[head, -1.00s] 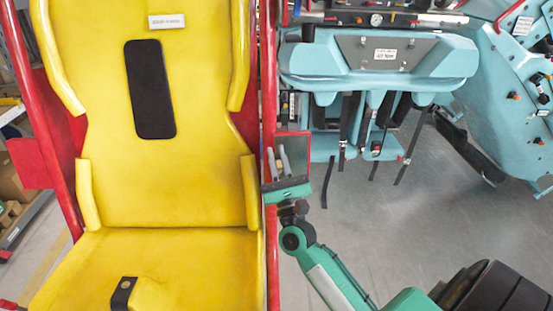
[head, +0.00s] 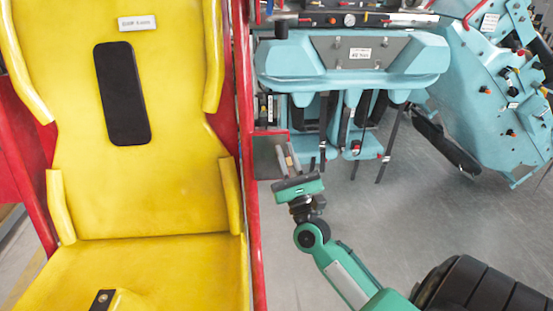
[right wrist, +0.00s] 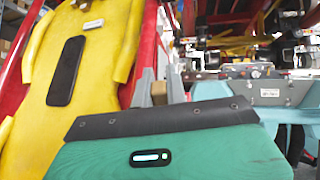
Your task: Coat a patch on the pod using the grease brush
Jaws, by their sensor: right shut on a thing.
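My right gripper (head: 287,157) is raised just right of the red frame of the yellow seat. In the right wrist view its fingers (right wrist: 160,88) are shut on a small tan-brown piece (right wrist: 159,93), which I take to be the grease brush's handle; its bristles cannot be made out. No part of the gripper visibly touches the seat. Which thing is the pod is not marked; the light blue machine body (head: 350,70), with a grey plate and white label, stands behind and right of the gripper. No coated patch can be made out. My left gripper is not in view.
The yellow seat (head: 150,190) with a black pad (head: 122,93) fills the left, bordered by a red upright (head: 246,150). Black straps (head: 390,147) hang below the blue body. A tilted blue panel (head: 485,90) stands at right. Grey floor (head: 400,220) is open between.

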